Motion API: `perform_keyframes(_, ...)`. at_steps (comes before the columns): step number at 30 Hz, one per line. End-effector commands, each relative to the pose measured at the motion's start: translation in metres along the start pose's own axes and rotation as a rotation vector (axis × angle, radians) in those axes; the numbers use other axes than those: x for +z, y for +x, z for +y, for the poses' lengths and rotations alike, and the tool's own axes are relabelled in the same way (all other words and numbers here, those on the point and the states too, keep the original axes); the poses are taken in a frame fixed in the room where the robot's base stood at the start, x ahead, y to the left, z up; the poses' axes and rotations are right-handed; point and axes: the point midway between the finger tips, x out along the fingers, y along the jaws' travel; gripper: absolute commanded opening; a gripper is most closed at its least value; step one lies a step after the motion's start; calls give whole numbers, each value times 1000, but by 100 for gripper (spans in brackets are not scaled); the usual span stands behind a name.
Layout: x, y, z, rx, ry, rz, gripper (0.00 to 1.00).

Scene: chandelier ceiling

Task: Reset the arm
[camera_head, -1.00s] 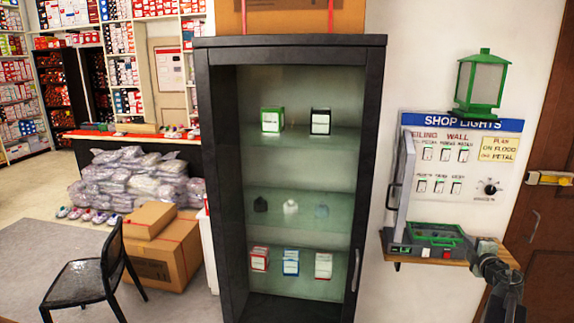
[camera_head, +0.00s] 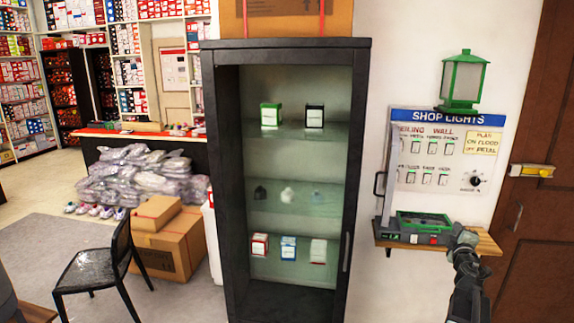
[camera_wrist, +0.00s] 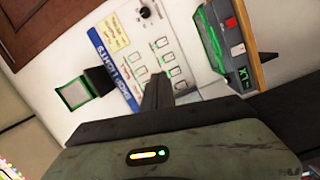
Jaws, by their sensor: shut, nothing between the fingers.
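My gripper (camera_head: 467,238) is at the end of my arm at the lower right of the head view, in front of the small wooden shelf (camera_head: 487,243). Its fingers are shut with nothing between them. In the wrist view my gripper (camera_wrist: 156,88) points toward the wall, with the shop lights panel (camera_wrist: 140,50) beyond it, tilted in the picture. The green and grey device (camera_head: 420,228) on the shelf is just left of my gripper and shows at the upper right of the wrist view (camera_wrist: 228,45). I cannot tell the exact gap between them.
A dark glass-fronted cabinet (camera_head: 362,110) stands in the middle. A green lantern (camera_head: 465,78) is on the wall above the panel. A brown door (camera_head: 535,240) is at the right. A black chair (camera_head: 95,272) and cardboard boxes (camera_head: 175,250) stand at the left. Grey floor lies around the chair.

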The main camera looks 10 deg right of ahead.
Motion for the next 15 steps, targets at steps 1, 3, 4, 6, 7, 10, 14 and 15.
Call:
perform_keyframes(1, -13, -1, -3, 9, 45, -26, 0)
perform_keyframes(3, -26, -3, -9, 17, 123, -83, 0)
perform_keyframes(4, -33, -5, -13, 15, 159, -110, 0)
perform_keyframes(6, -48, -11, -28, 0, 253, -182, 0)
perform_keyframes(7, -56, -15, -37, -15, 297, -218, 0)
perform_keyframes(10, -91, -40, -85, -116, 458, -359, 0)
perform_keyframes(14, -146, -95, -165, -340, 616, -542, 0)
perform_keyframes(15, -163, -115, -188, -418, 647, -592, 0)
